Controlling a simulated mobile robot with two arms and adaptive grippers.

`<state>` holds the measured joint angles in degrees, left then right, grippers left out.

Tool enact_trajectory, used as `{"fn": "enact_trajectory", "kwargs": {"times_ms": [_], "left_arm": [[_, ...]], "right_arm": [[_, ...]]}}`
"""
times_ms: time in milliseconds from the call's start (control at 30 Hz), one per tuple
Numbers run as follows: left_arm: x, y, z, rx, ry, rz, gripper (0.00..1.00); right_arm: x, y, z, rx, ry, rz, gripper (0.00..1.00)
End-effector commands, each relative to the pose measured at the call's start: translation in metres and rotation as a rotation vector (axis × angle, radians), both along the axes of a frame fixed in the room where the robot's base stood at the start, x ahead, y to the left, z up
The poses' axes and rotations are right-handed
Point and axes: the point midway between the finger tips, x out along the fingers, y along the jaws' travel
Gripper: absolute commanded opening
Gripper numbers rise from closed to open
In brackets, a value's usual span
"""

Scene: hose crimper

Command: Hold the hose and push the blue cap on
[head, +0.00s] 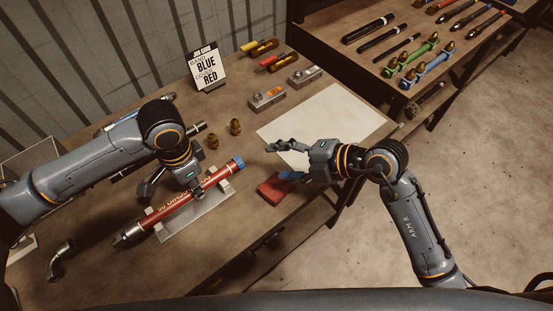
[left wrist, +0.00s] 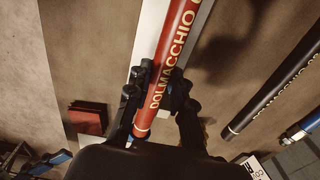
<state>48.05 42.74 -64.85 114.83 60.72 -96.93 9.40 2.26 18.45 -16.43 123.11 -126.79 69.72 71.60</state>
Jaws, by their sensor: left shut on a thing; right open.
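The red hose (head: 205,183) with yellow lettering lies tilted across a pale metal cradle (head: 214,207) on the bench. A blue ribbed cap (head: 237,163) sits at the hose's upper-right end; how far on it is, I cannot tell. The hose's lower-left end has a metal fitting. My left gripper (head: 171,192) is shut on the hose near its middle, with fingers on both sides. The left wrist view shows the hose (left wrist: 172,60) between these fingers (left wrist: 160,98). My right gripper (head: 279,147) is open and empty, to the right of the cap and apart from it.
A red block (head: 272,189) and a small blue item (head: 291,176) lie below my right gripper. A white sheet (head: 335,112), brass fittings (head: 235,127), metal blocks (head: 267,98) and a job card (head: 207,68) are behind.

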Motion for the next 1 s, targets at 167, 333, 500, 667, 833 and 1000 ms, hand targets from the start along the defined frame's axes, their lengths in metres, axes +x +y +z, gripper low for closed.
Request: {"fn": "enact_trajectory", "kwargs": {"times_ms": [167, 333, 500, 667, 833, 1000], "left_arm": [[0.000, 0.000, 0.000, -0.001, -0.001, 0.000, 0.00], [0.000, 0.000, 0.000, -0.001, -0.001, 0.000, 0.34], [0.000, 0.000, 0.000, -0.001, -0.001, 0.000, 0.48], [0.000, 0.000, 0.000, -0.001, -0.001, 0.000, 0.48], [0.001, 0.000, 0.010, -0.001, -0.003, 0.000, 0.48], [0.002, -0.001, 0.041, -0.002, -0.006, -0.001, 0.48]], "right_arm": [[0.000, 0.000, 0.000, 0.000, 0.000, 0.000, 0.59], [0.000, 0.000, 0.000, 0.000, 0.000, 0.000, 0.59], [0.000, 0.000, 0.000, 0.000, 0.000, 0.000, 0.59], [0.000, 0.000, 0.000, 0.000, 0.000, 0.000, 0.59], [0.000, 0.000, 0.000, 0.000, 0.000, 0.000, 0.59], [0.000, 0.000, 0.000, 0.000, 0.000, 0.000, 0.59]]}}
